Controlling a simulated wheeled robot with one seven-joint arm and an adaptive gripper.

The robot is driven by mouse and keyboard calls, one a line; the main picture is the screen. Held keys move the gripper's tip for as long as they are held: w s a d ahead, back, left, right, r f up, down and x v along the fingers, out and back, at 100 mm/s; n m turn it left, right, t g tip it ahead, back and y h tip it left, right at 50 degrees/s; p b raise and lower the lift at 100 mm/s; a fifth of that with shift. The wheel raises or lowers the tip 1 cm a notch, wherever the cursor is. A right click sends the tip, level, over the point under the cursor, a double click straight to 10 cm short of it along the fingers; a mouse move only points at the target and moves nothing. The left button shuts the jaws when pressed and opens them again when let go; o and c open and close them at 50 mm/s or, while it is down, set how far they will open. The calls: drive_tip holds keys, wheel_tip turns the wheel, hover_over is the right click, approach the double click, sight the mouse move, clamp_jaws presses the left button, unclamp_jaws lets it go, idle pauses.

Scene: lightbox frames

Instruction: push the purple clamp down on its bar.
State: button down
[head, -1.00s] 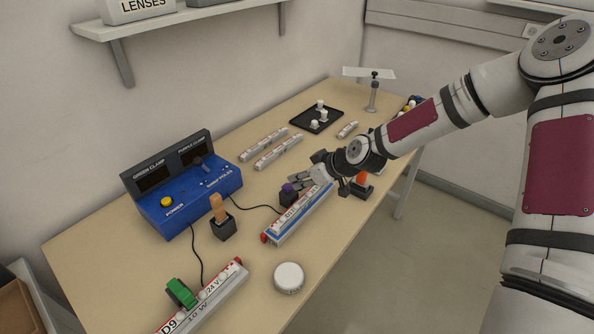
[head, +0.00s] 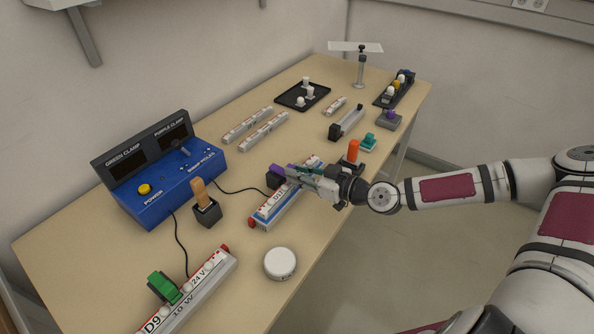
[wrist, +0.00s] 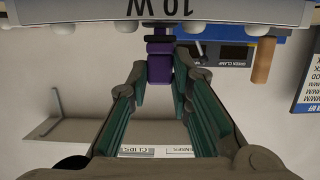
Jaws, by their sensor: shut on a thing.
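The purple clamp (head: 275,168) has a dark body and sits at the back long side of a white and blue bar (head: 262,221) lying on the table. In the wrist view the purple clamp (wrist: 160,68) stands between my green-lined fingers, up against a bar marked 10 W (wrist: 200,14). My gripper (head: 291,172) reaches across the bar from the right and is shut on the clamp's purple part; it also shows in the wrist view (wrist: 160,80). How far down the clamp sits on the bar is hard to tell.
A blue control box (head: 165,185) stands behind left, with a cable running towards the clamp. A wooden-handled tool in a black holder (head: 207,211), a white round tin (head: 280,264) and a green clamp (head: 163,287) on another bar are nearby. An orange-handled tool (head: 353,150) stands close to my wrist.

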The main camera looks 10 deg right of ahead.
drive_tip(key=shift+f, duration=0.15)
drive_tip(key=c, duration=1.4)
unclamp_jaws()
drive_tip(key=shift+w, duration=0.1)
drive_tip(key=shift+c, duration=0.2)
drive_tip(key=v, duration=1.2)
